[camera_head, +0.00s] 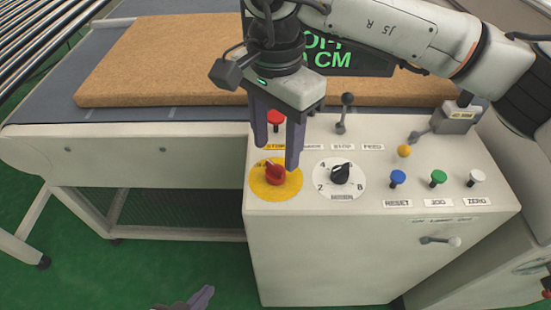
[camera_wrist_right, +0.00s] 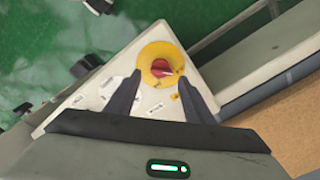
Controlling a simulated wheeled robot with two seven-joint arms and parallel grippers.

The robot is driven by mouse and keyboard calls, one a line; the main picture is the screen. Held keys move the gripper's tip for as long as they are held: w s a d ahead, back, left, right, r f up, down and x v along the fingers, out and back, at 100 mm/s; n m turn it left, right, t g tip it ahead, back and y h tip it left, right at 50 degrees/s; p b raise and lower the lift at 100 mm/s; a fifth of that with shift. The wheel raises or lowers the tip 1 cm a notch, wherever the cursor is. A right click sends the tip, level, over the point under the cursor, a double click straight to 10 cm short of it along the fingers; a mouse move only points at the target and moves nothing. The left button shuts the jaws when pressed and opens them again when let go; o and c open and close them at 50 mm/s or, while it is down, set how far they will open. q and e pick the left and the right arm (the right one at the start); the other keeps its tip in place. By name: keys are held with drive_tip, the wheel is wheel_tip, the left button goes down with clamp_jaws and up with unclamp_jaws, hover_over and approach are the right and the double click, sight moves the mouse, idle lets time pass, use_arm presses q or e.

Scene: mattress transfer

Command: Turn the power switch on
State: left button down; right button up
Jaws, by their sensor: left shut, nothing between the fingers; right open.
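The power switch (camera_head: 275,175) is a red rotary knob on a round yellow plate at the front left of the white control panel. My right gripper (camera_head: 277,154) hangs over it, fingers pointing down, open and empty. In the right wrist view the red knob (camera_wrist_right: 160,68) lies between and just beyond the two fingertips (camera_wrist_right: 160,82). Whether a finger touches the knob or plate, I cannot tell. My left gripper (camera_head: 205,295) shows only at the bottom edge, low in front of the panel, shut and empty.
Beside the switch is a black dial (camera_head: 341,173). A red button (camera_head: 275,117), a black lever (camera_head: 346,110) and blue (camera_head: 398,177), green (camera_head: 438,178) and white (camera_head: 477,176) buttons also stand up from the panel. Behind lies a brown mattress (camera_head: 160,60) on a conveyor.

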sight(276, 167)
wheel_tip(276, 167, down, 6)
drive_tip(key=shift+r+p, duration=0.1)
drive_tip(key=shift+p, duration=0.25)
drive_tip(key=c, duration=1)
drive_tip(key=shift+o, duration=0.2)
